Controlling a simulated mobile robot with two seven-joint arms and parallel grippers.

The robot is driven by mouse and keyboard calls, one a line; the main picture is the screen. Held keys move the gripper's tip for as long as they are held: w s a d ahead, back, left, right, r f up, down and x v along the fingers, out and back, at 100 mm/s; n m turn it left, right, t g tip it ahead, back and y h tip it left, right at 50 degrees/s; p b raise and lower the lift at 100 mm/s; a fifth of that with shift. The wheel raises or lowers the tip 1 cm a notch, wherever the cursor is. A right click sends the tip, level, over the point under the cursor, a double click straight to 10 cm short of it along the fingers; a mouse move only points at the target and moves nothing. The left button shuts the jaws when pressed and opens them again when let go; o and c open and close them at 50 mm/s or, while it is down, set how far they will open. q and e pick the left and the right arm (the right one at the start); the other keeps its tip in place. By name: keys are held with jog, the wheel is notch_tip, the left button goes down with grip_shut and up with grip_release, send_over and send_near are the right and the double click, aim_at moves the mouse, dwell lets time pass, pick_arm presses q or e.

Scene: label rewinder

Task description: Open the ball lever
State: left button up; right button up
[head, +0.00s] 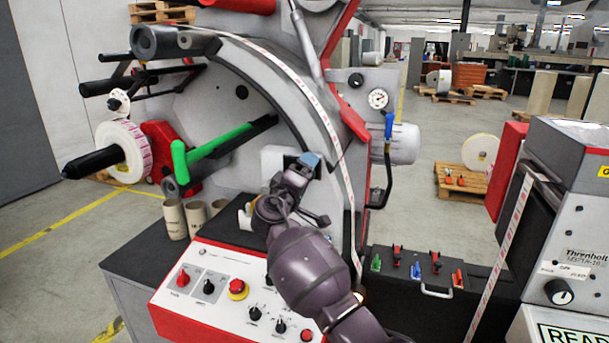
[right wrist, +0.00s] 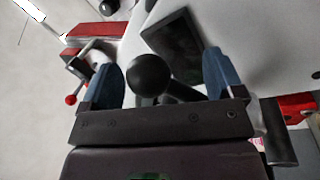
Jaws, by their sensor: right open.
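The ball lever shows in the right wrist view as a black ball (right wrist: 149,74) on a dark stem. My right gripper (right wrist: 163,68) is open, with one blue finger on each side of the ball. The ball is nearer the left finger, and I cannot tell if they touch. In the head view my right gripper (head: 310,160) is at the front of the rewinder (head: 228,95), above the control panel; the ball cannot be made out there. My left gripper is not in view.
A green handle (head: 214,143) sticks out left of my gripper. The label strip (head: 318,105) runs down close to its right. A label roll (head: 124,150) sits at left. Cardboard cores (head: 174,218) stand behind the control panel (head: 210,287). A small red-knobbed part (right wrist: 71,99) lies left in the wrist view.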

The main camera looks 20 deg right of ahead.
jog(key=shift+s, duration=0.1)
jog(key=shift+s+a+f, duration=0.15)
jog(key=shift+s+a, duration=0.05)
jog(key=b+v, duration=0.1)
jog(key=v, duration=0.9)
jog(key=shift+b, duration=0.4)
